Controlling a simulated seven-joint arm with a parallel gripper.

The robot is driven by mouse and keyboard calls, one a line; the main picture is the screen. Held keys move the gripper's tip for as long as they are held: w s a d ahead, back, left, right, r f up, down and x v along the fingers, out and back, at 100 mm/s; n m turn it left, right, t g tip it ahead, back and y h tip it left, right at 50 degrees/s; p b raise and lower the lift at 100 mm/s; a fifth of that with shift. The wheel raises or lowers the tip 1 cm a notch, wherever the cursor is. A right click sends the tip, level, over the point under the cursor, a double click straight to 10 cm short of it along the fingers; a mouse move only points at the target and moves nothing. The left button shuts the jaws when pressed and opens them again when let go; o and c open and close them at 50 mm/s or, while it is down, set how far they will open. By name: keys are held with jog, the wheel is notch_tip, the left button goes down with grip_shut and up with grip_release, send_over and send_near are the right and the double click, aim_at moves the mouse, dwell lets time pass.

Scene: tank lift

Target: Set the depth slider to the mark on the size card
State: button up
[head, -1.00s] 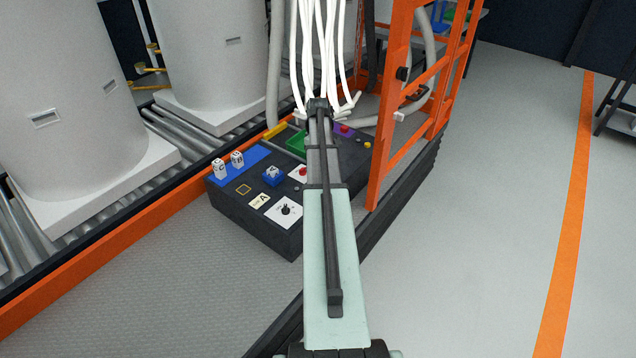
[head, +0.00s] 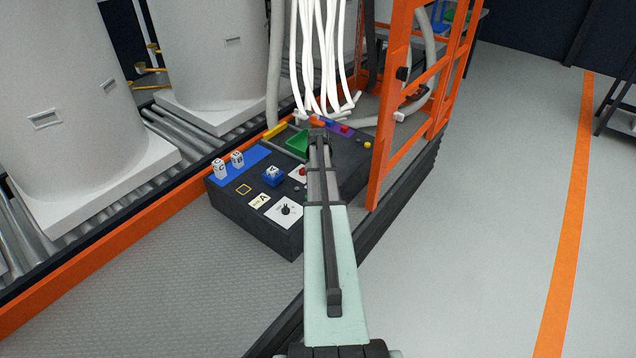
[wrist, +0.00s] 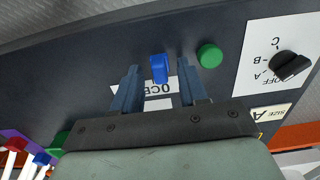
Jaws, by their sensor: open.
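In the wrist view a blue upright handle (wrist: 158,68), apparently the depth slider's, stands on the dark panel beside a white label (wrist: 158,90) reading "0CB", its rest hidden. My gripper (wrist: 159,80) is open, one finger on each side of the blue handle. I cannot tell whether a finger touches it. The pale size card (wrist: 275,112), marked "SIZE A", lies at the right of the wrist view and shows in the head view (head: 260,201). In the head view my arm hides the slider and fingers.
A green button (wrist: 209,55) is close to the right finger. A black rotary knob (wrist: 291,66) sits on a white plate. Lettered blocks (head: 237,159) stand on a blue patch. An orange frame (head: 387,130) and hanging white cables (head: 325,60) are near my arm.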

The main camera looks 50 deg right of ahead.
grip_shut()
dwell(0.4)
